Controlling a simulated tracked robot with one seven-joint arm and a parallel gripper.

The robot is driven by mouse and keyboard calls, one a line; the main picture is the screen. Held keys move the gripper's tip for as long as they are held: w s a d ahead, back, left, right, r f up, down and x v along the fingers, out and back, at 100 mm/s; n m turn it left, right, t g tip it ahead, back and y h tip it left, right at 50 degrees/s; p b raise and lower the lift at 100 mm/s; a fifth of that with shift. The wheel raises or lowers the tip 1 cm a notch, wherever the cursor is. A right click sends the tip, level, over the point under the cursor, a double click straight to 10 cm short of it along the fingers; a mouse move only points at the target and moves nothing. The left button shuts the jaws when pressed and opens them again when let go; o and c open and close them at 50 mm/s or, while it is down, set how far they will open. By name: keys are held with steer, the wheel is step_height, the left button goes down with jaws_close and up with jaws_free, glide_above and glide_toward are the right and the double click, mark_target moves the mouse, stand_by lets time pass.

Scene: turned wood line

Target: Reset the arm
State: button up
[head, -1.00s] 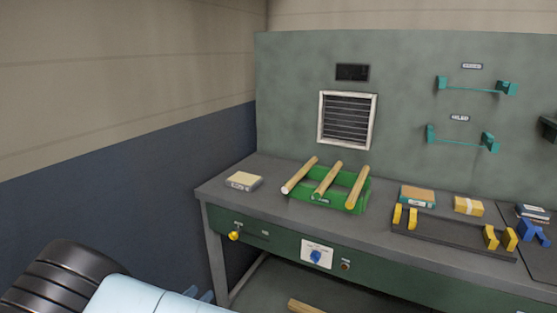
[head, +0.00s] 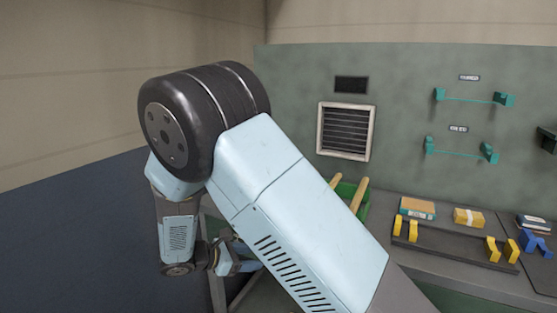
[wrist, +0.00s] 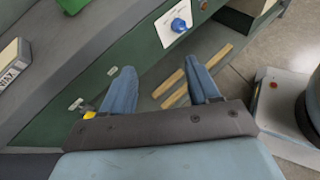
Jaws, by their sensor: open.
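My gripper (wrist: 160,66) is open and empty in the wrist view, its two blue fingers spread apart. It is in front of the green face of the workbench (wrist: 60,110), above a low shelf. In the head view my pale blue arm is raised and folded across the left and middle. Its black elbow is up against the wall area, and the wrist end hangs low at the left, largely hidden.
A green rack (head: 363,207) with wooden rods is partly hidden behind my arm. A dark tray (head: 440,248) with yellow holders lies on the bench to the right. The wrist view shows a blue knob (wrist: 178,25), a wax box (wrist: 12,65) and wooden strips (wrist: 172,84) below.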

steer(key=s+d+r+m+g+y, duration=0.25)
steer(key=d+r+m, duration=0.35)
steer(key=d+r, duration=0.35)
steer(key=s+d+r+m+g+y, duration=0.25)
steer(key=d+r+m, duration=0.25)
steer(key=d+r, duration=0.45)
steer(key=s+d+r+m+t+y, duration=0.2)
steer(key=s+d+r+m+y, duration=0.1)
steer(key=s+d+m, duration=0.3)
steer(key=s+d+r+m+t+y, duration=0.1)
steer(key=s+d+r+m, duration=0.4)
steer(key=s, duration=0.5)
steer(key=shift+s+d+r+m+t+y, duration=0.3)
steer(key=shift+d+r+m+t+y, duration=0.1)
steer(key=shift+d+y, duration=0.6)
